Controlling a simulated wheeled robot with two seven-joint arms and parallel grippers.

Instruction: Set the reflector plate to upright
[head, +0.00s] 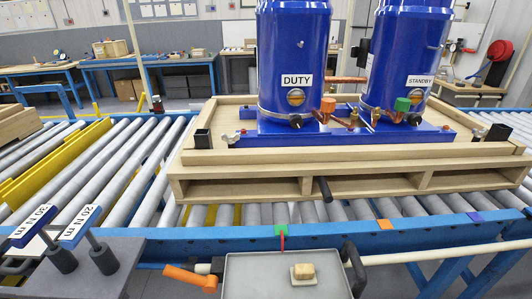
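I cannot pick out the reflector plate with certainty. A thin red piece (282,241) stands at the front of the blue conveyor rail (340,241), just below a green square (281,230). It is too small to tell whether it is a plate or how it is tilted. A small dark and red fitting (157,103) sits at the far side of the rollers, and its kind is also unclear. Neither of my grippers can be made out in the head view.
A wooden pallet (240,189) with two blue compressors (293,50) (408,55) stands on the rollers. The left rollers are mostly clear.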

